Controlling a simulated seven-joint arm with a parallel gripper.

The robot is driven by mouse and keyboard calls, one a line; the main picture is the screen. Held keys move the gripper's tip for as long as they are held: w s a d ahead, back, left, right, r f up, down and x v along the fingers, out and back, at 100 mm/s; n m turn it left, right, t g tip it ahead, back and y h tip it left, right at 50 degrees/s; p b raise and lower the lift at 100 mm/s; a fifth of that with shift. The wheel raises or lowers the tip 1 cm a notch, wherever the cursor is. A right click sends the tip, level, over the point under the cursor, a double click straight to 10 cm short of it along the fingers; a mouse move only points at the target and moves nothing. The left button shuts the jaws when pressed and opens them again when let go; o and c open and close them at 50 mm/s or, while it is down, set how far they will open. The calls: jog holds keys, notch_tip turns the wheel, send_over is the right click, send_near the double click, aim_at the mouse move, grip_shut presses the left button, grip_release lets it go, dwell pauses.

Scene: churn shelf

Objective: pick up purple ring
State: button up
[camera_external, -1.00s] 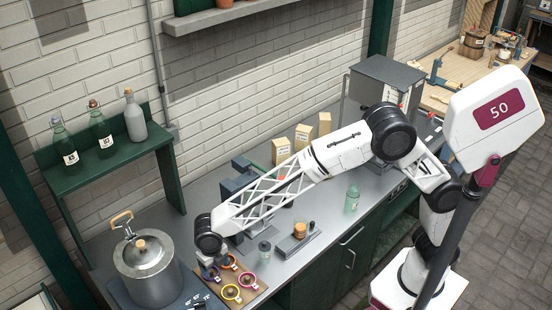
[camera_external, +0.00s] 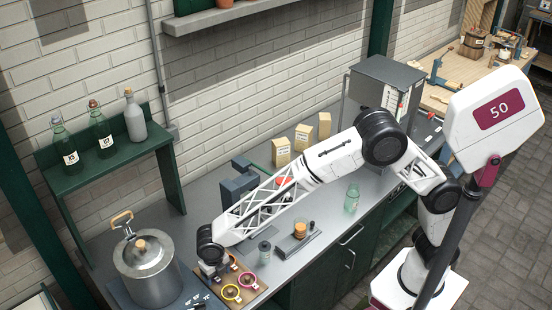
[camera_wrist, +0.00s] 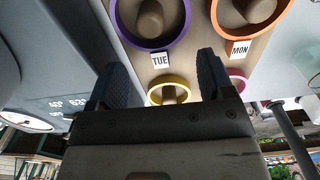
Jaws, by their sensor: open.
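The purple ring (camera_wrist: 118,22) lies around a rounded tan peg (camera_wrist: 150,18) at the top of the wrist view, with a white TUE tag (camera_wrist: 160,59) at its lower edge. In the external view my gripper mostly hides it. My gripper (camera_wrist: 165,68) is open and empty. Its two dark fingers are spread apart, with the TUE tag seen between their tips and the ring beyond them. In the external view my gripper (camera_external: 211,273) hangs low over the far left part of the ring board. I cannot tell whether the fingers touch anything.
An orange ring (camera_wrist: 283,20) with a MON tag, a yellow ring (camera_wrist: 155,87) and a pink ring (camera_wrist: 238,75) sit close by. In the external view a metal churn (camera_external: 147,272) stands left of my gripper. A small jar (camera_external: 265,253) stands to the right.

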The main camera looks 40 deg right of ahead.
jog(key=shift+f, duration=1)
grip_shut()
